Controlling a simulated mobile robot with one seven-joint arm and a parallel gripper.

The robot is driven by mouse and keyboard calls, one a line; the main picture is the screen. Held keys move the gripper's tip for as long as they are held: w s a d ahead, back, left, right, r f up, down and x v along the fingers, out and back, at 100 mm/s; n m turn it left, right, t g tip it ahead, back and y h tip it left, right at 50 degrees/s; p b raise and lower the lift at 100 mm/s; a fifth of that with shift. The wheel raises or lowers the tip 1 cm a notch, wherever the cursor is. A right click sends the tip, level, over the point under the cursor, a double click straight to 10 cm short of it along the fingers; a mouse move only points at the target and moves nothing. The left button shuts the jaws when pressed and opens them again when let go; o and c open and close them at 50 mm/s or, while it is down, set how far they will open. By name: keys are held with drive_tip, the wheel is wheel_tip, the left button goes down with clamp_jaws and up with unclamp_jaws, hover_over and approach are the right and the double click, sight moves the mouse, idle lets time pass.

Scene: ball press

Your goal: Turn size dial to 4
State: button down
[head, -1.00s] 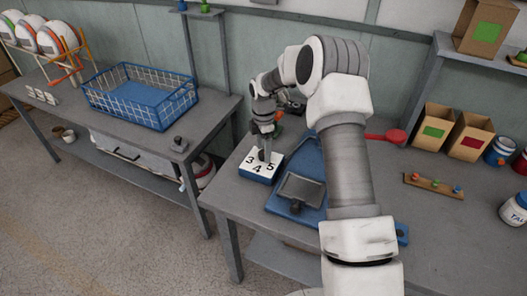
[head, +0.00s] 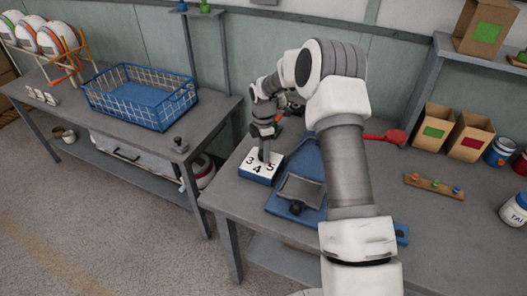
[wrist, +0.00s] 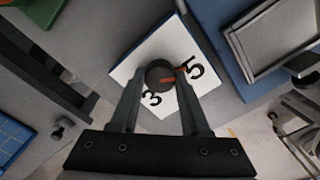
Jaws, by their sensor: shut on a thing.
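The size dial's box (head: 254,177) has a blue body and a white top and sits at the left end of the right table. In the wrist view, the dark round knob (wrist: 157,72) stands on the white top (wrist: 147,57), with an orange mark pointing roughly toward the 5. The 3 and 5 are visible there; the 4 appears hidden behind a finger. My gripper (wrist: 159,76) is shut on the knob from above; it also shows in the head view (head: 264,157).
A blue press with a grey plate (head: 301,190) stands just right of the dial box. A red-handled item (head: 385,137) lies behind my arm. The left table holds a blue wire basket (head: 140,97); a gap separates the tables.

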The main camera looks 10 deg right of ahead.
drive_tip(key=shift+m, duration=0.4)
drive_tip(key=m+b, duration=0.1)
drive_tip(key=m, duration=0.4)
drive_tip(key=m+b, duration=0.1)
drive_tip(key=m, duration=0.4)
drive_tip(key=shift+m, duration=0.4)
drive_tip(key=shift+c, duration=1.9)
unclamp_jaws()
wheel_tip(320, 180, up, 18)
drive_tip(key=p, duration=0.1)
drive_tip(key=shift+f, duration=0.25)
